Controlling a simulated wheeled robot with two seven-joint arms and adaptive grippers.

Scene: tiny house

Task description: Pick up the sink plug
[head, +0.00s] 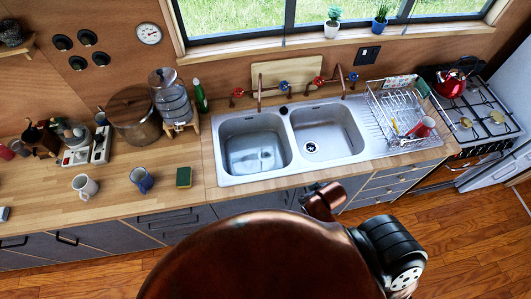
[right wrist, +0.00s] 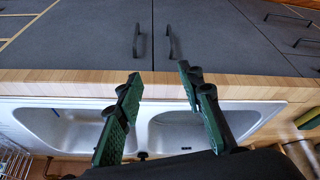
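A small dark round piece (head: 284,110), which looks like the sink plug, sits on the steel ledge behind and between the two basins. The double sink (head: 292,133) is set in the wooden counter. A drain shows in the right basin (head: 310,147). In the right wrist view my right gripper (right wrist: 157,80) has its two green fingers wide apart with nothing between them. It is over the front edge of the counter and the sink. A dark spot (right wrist: 142,155) shows between the basins there, partly cut by my gripper body; I cannot tell if it is the plug. My left gripper is not in view.
Copper taps with red (head: 318,82) and blue (head: 284,86) handles rise behind the sink. A dish rack (head: 398,112) with a red mug (head: 422,127) stands right. Cabinet handles (right wrist: 171,43) protrude in front.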

